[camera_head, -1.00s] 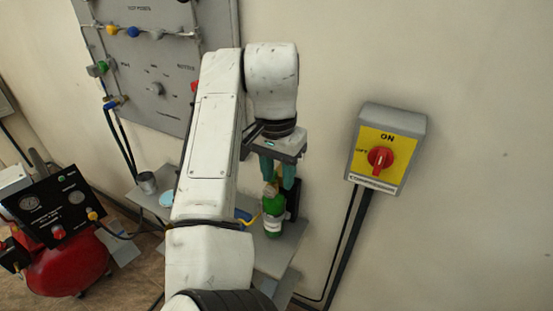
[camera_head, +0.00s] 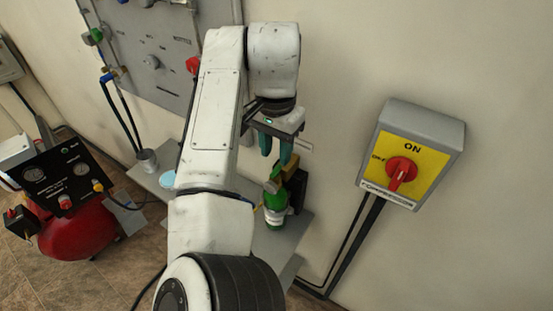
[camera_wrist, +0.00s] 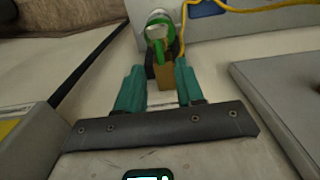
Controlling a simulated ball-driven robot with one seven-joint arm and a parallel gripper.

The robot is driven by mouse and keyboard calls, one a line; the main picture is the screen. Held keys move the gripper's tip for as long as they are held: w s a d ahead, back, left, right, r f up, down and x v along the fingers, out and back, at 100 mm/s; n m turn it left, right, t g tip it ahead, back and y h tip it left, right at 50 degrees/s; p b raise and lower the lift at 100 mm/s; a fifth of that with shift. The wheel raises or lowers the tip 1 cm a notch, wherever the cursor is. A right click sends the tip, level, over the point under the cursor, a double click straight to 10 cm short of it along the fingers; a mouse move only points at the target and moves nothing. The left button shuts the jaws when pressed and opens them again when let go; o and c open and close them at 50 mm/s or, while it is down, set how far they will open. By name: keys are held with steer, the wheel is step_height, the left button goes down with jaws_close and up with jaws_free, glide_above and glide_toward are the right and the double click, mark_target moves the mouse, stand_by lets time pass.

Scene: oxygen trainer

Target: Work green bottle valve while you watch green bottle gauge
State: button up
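The green bottle (camera_head: 275,206) stands upright on a grey shelf, with a pale label on its side. My gripper (camera_head: 275,156) is above the bottle's top, pointing down, with its teal fingers apart. In the wrist view my gripper (camera_wrist: 160,68) is open, and nothing is clamped between the fingers. A green bar with a brass-coloured block (camera_wrist: 164,76) lies in line with the finger gap, in front of a round green-rimmed part (camera_wrist: 159,31). I cannot tell which of these parts is the valve. I cannot make out a gauge reading.
The grey shelf (camera_head: 297,229) has a small metal cup (camera_head: 147,160) at its left. A yellow hose (camera_wrist: 245,9) runs near the bottle. A red compressor (camera_head: 82,232) stands left. A yellow switch box (camera_head: 424,155) is on the right wall, with a grey panel (camera_head: 150,40) behind my arm.

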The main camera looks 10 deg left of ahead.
mark_target(276, 170)
steer(key=shift+s+f+p, duration=0.1)
steer(key=shift+f+p, duration=0.2)
steer(key=shift+f, duration=1.9)
jaws_close()
